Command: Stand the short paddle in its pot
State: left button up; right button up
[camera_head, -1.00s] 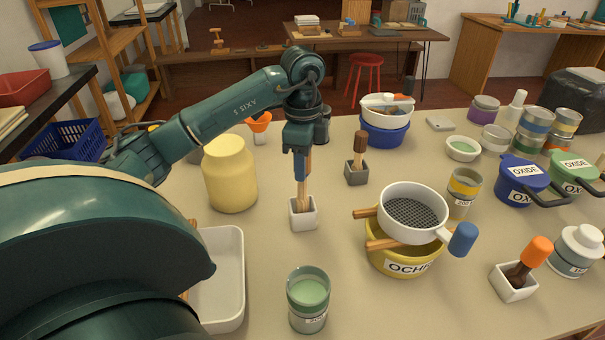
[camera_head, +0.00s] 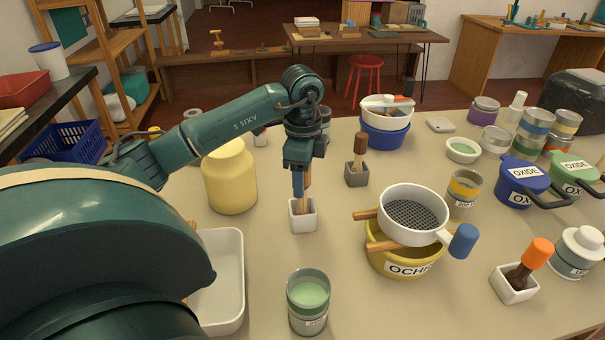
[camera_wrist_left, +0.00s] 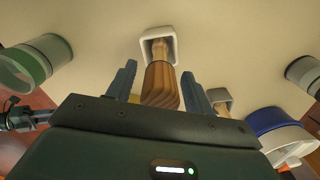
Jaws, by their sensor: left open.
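A wooden paddle (camera_head: 304,206) stands upright in a small white square pot (camera_head: 303,221) in the middle of the table. My left gripper (camera_head: 300,192) points down over it, its fingers on either side of the handle. In the left wrist view the brown handle end (camera_wrist_left: 161,86) lies between the two open fingers, with gaps visible on both sides. The white pot (camera_wrist_left: 158,40) shows beyond it. A dark-headed paddle (camera_head: 360,144) stands in a grey pot (camera_head: 356,174). An orange-topped paddle (camera_head: 537,252) leans in another white pot (camera_head: 513,285). My right gripper is out of view.
A yellow jar (camera_head: 230,178) stands left of the gripper and a green-filled glass (camera_head: 308,300) in front. A sieve (camera_head: 412,215) rests over a yellow ochre bowl (camera_head: 405,262) to the right. A white tray (camera_head: 232,290) lies front left. Bare tabletop surrounds the middle pot.

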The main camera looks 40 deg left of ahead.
pick_arm(q)
notch_tip(320, 180, up, 12)
jog(key=shift+f+p, duration=0.1)
jog(key=shift+p, duration=1.15)
jog(key=shift+r, duration=0.25)
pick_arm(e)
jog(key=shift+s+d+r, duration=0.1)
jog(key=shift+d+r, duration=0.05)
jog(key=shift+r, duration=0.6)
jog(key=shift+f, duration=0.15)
pick_arm(q)
jog(key=shift+s+f, duration=0.1)
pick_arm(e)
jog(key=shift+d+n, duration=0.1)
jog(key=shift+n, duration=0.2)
